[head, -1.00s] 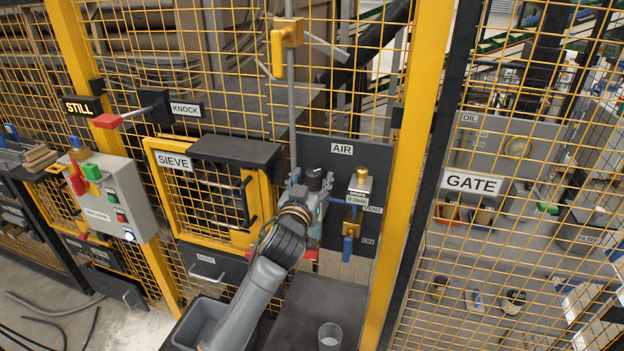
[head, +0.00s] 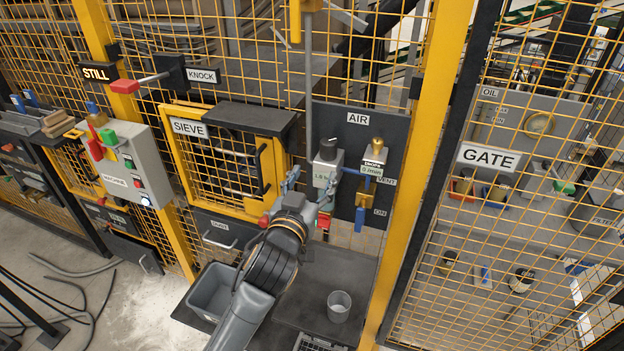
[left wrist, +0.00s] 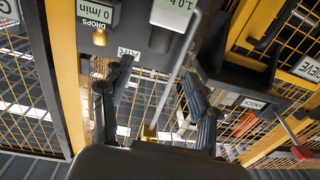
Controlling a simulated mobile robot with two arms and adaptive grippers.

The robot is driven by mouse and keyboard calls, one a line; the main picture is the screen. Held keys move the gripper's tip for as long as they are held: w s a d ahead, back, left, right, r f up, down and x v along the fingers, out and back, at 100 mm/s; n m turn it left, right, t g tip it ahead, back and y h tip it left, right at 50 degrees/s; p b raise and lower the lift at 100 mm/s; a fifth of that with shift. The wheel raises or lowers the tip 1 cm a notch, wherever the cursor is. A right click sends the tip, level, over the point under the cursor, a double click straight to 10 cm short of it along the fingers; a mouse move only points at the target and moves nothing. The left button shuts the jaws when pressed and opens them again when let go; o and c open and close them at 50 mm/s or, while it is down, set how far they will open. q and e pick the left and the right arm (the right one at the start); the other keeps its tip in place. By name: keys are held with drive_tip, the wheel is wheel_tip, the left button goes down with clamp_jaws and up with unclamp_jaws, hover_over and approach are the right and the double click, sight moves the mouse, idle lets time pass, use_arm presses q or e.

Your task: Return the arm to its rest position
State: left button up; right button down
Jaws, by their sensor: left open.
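My left arm comes up from the bottom of the head view. Its gripper (head: 308,190) is open and empty, in front of the lower left part of the dark AIR panel (head: 395,130). The grey regulator with a black knob (head: 328,150) shows just above and beside the fingers; whether they touch it I cannot tell. In the left wrist view, the open fingers (left wrist: 157,78) stand apart with a thin grey pipe (left wrist: 170,85) seen between them. The regulator's display (left wrist: 175,12) is at the top there. My right gripper is in neither view.
The yellow SIEVE door (head: 185,165) and its black handle are left of the gripper. Below are a grey bin (head: 212,292) and a clear cup (head: 339,306) on a dark bench. A yellow post (head: 425,150) stands to the right. A red-tipped KNOCK lever (head: 126,86) sticks out at upper left.

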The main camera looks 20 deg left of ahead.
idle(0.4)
use_arm(q)
drive_tip(key=s+a+f+g, duration=0.3)
drive_tip(key=s+f+g, duration=0.4)
drive_tip(key=s+f, duration=0.6)
drive_tip(key=s+f+m+g, duration=0.1)
drive_tip(key=s+f+g, duration=0.4)
drive_tip(key=s, duration=0.4)
drive_tip(key=s+f+m+g, duration=0.1)
drive_tip(key=s+f+g, duration=0.1)
drive_tip(key=s+f, duration=0.55)
drive_tip(key=s+f+g+b, duration=0.25)
drive_tip(key=f+b, duration=0.45)
drive_tip(key=f, duration=2.4)
drive_tip(key=s+a+f+b, duration=0.1)
drive_tip(key=s+f+b, duration=0.1)
drive_tip(key=s+f, duration=0.7)
drive_tip(key=s+a+f+b, duration=0.2)
drive_tip(key=s+f+b, duration=0.1)
drive_tip(key=s+f, duration=0.6)
wheel_tip(320, 180, down, 4)
drive_tip(key=shift+a+f+m, duration=0.1)
drive_tip(key=shift+a+m, duration=0.1)
drive_tip(key=shift+m, duration=0.1)
